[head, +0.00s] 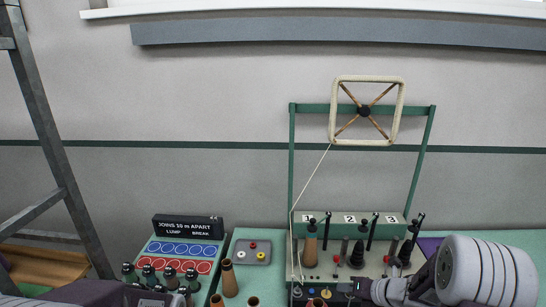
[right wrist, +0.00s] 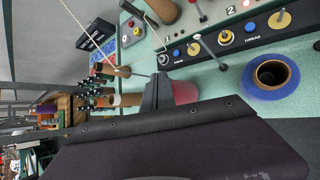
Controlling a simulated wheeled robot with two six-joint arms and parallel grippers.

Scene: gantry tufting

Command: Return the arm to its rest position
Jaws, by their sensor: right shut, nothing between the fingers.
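My right arm comes in from the right in the head view. Its gripper (head: 366,290) is low in front of the green machine stand (head: 293,165), partly cut off by the bottom edge. In the right wrist view the right gripper (right wrist: 160,80) is shut, with nothing held between its dark fingers. A pinkish-red spool (right wrist: 185,92) shows behind the fingers; I cannot tell whether they touch it. Part of my left arm (head: 85,292) lies along the bottom left; its jaws cannot be made out.
The stand carries a cream square frame (head: 334,110), a thread, and numbered stations with cones. A black sign (head: 188,227) stands behind a board with blue and red rings. A blue spool (right wrist: 270,76) is near the right gripper.

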